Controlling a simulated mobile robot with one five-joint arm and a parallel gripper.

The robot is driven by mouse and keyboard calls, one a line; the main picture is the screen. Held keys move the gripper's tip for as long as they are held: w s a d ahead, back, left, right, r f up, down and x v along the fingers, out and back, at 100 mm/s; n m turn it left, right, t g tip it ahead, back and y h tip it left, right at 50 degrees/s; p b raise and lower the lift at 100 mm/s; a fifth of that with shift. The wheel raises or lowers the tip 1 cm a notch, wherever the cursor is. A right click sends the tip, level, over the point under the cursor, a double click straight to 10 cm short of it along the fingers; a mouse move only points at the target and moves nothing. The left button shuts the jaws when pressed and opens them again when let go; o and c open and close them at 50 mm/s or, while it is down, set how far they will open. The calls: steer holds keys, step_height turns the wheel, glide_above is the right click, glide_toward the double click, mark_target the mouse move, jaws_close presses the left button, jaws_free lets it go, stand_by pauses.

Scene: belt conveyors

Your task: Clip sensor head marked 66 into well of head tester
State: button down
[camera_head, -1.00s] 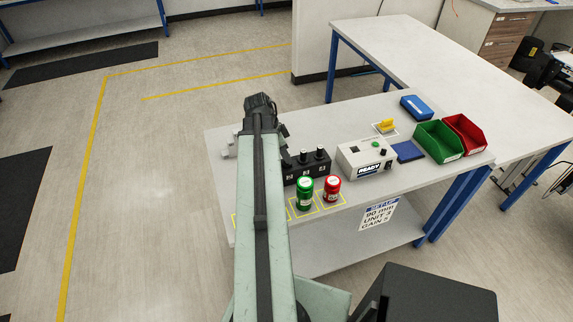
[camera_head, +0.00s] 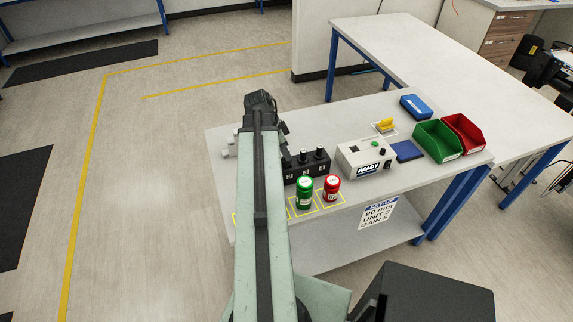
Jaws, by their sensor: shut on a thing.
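The head tester (camera_head: 365,160) is a white box with a READY label, a dark square opening on top, a green button and a black knob. A green cylinder (camera_head: 304,193) and a red cylinder (camera_head: 331,188) stand upright with white labels, too small to read. My gripper (camera_head: 283,128) is at the far end of my arm, over the left part of the bench and left of the tester. Its jaws are mostly hidden behind my wrist. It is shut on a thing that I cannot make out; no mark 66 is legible.
A black block (camera_head: 291,173) with several knobs stands between my arm and the tester. A blue pad (camera_head: 407,150), yellow part (camera_head: 386,124), green bin (camera_head: 437,142), red bin (camera_head: 466,136) and blue box (camera_head: 415,106) lie to the right. Light grey fittings (camera_head: 231,146) are at the left edge.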

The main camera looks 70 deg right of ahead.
steer(key=shift+r+p, duration=3)
steer(key=shift+r, duration=0.15)
